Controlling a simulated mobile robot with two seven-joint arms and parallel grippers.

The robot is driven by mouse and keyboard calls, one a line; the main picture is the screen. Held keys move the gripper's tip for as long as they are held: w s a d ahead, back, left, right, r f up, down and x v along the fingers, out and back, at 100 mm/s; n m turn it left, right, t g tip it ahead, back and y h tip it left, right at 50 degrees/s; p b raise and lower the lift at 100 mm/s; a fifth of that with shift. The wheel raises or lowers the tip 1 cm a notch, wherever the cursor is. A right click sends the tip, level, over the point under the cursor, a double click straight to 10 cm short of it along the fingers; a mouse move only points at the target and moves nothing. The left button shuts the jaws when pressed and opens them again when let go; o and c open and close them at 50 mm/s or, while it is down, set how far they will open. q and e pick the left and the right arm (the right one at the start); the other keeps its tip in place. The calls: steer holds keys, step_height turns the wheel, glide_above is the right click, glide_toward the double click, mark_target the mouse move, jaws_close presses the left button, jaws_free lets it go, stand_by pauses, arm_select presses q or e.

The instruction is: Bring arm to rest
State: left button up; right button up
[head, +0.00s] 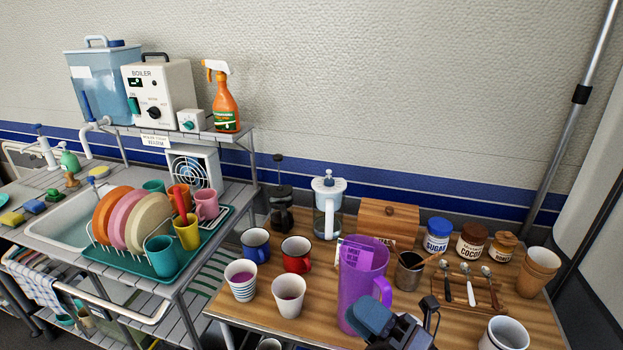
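My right gripper (400,312) is at the bottom edge, in front of the purple pitcher (358,275). Its two dark fingers stand apart, with a gap between them, and I see nothing held there. The blue-grey finger overlaps the lower part of the pitcher in the picture; whether it touches cannot be told. The pitcher stands upright on the wooden table (254,309), with its handle to the right. My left gripper is not in view.
Two paper cups (289,297), a blue mug (255,245) and a red mug (296,255) stand left of the pitcher. Jars (437,236), a spoon tray (483,305) and more cups (537,270) are to the right. A sink (62,233) and dish rack (200,240) are left.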

steer(key=s+d+f+m+t+h+b, duration=0.1)
steer(key=d+f+m+t+h, duration=0.1)
steer(key=d+f+m+h, duration=0.65)
steer(key=d+f+m+t+h+b, duration=0.15)
steer(key=d+f+m+h, duration=0.4)
steer(key=f+m, duration=0.55)
arm_select(q)
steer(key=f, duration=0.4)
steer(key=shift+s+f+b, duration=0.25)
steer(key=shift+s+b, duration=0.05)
steer(key=shift+b, duration=0.1)
arm_select(e)
steer(key=s+d+f+m+g+h, duration=0.4)
steer(key=s+d+f+m+g, duration=0.1)
steer(key=s+f+m, duration=0.5)
steer(key=shift+s+d+f+m+g, duration=0.25)
steer(key=shift+f+m+g, duration=0.1)
